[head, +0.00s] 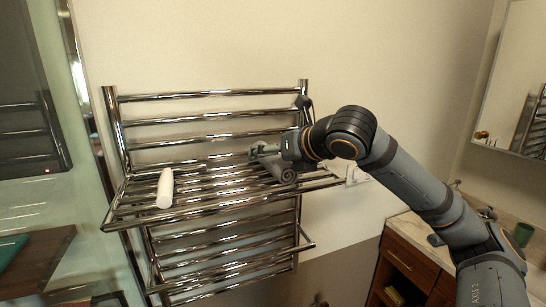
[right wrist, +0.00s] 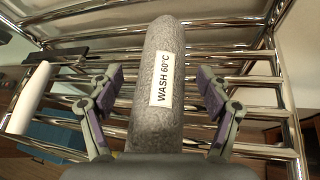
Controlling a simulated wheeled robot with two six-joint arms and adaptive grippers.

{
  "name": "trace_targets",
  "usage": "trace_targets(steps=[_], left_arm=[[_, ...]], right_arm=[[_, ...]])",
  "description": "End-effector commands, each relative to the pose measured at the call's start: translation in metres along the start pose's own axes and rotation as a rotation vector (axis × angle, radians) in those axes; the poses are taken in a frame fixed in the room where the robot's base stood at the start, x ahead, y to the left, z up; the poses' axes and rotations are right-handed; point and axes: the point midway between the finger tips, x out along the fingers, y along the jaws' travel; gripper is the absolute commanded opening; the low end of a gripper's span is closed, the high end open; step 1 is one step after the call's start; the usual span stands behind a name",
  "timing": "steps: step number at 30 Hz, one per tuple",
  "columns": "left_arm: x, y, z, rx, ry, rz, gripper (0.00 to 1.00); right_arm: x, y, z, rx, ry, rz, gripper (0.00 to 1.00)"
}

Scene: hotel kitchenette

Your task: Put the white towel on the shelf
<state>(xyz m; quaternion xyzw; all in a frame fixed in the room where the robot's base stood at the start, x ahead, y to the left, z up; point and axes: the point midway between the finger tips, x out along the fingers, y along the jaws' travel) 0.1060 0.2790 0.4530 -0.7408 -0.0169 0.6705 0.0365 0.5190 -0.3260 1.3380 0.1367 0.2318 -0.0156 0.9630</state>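The white towel (head: 165,188) is a slim roll lying on the left part of the chrome rack's shelf (head: 225,196). It also shows at the left edge of the right wrist view (right wrist: 28,98). A grey rolled towel (head: 281,171) lies on the right part of the shelf. In the right wrist view this grey roll (right wrist: 160,90) bears a label reading "WASH 60°C". My right gripper (head: 262,152) is at the grey roll, its fingers (right wrist: 160,85) open on either side with gaps between them and the roll. My left gripper is not in view.
The chrome rack has upright bars behind the shelf and more rails below it. A glass panel (head: 95,150) stands close on the left. A wooden cabinet (head: 405,262) with a pale counter is at the right. The shelf between the two rolls is clear.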

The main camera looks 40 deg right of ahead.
Motion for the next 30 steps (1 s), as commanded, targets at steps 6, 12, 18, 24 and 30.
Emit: trace_targets(steps=[6,12,18,24,30], left_arm=[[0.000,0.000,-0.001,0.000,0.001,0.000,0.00],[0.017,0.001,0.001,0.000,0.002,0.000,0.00],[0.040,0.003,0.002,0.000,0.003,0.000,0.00],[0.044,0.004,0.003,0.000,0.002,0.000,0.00],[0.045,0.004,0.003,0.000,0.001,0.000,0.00]], right_arm=[[0.000,0.000,0.000,0.000,0.000,0.000,0.79],[-0.017,-0.002,-0.002,-0.003,-0.007,-0.005,0.79],[-0.067,-0.001,-0.001,-0.001,-0.009,-0.002,0.79],[-0.107,0.000,0.002,0.001,-0.005,-0.001,0.79],[-0.121,0.000,0.002,0.000,-0.001,0.000,0.79]])
